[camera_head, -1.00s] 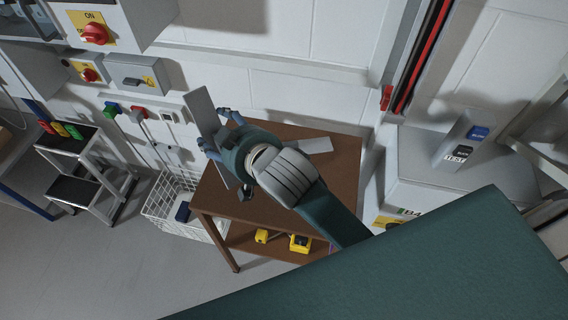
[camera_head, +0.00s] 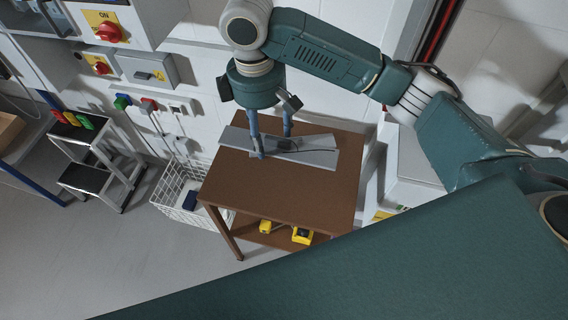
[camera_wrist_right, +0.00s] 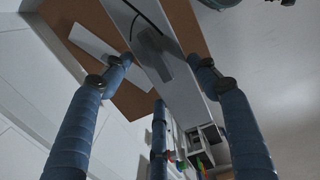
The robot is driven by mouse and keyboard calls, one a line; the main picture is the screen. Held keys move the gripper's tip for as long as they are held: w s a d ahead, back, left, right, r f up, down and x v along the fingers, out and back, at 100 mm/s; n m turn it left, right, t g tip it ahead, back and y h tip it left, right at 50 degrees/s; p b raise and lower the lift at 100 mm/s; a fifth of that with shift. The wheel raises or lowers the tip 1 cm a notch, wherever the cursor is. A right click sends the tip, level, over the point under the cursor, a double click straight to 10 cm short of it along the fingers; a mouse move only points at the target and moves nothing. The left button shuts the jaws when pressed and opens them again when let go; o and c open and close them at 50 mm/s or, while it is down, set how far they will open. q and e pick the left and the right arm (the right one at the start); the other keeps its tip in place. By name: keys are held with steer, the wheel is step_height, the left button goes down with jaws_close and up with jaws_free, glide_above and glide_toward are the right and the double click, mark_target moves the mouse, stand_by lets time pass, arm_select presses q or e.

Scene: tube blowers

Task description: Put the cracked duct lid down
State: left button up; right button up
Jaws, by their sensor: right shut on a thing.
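The cracked duct lid (camera_head: 312,157) is a long grey strip with a dark curved line across its right part. My right gripper (camera_head: 272,149) points down and is shut on it, one finger on each side. The lid lies roughly level over the back of the brown table (camera_head: 278,193), its left end reaching past the table's left edge. I cannot tell whether it touches the top. In the right wrist view, the lid (camera_wrist_right: 150,42) passes between the fingers (camera_wrist_right: 165,75), its dark line showing. My left gripper is not in view.
Another pale strip (camera_wrist_right: 92,41) lies on the table in the wrist view. The table's front is bare. Yellow items (camera_head: 302,236) sit on its lower shelf. A white wire basket (camera_head: 176,194) stands left, beside a step stool (camera_head: 92,165). A wall with sockets is behind.

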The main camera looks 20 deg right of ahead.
glide_above(271, 182)
step_height(271, 182, down, 15)
steer(key=shift+r+p, duration=0.15)
steer(key=shift+p, duration=0.25)
step_height(271, 182, down, 5)
steer(key=shift+w, duration=0.1)
steer(key=o, duration=1.9)
steer(key=shift+r, duration=0.1)
step_height(271, 182, up, 12)
steer(key=b, duration=0.1)
steer(key=shift+w+a, duration=0.2)
steer(key=shift+a, duration=0.05)
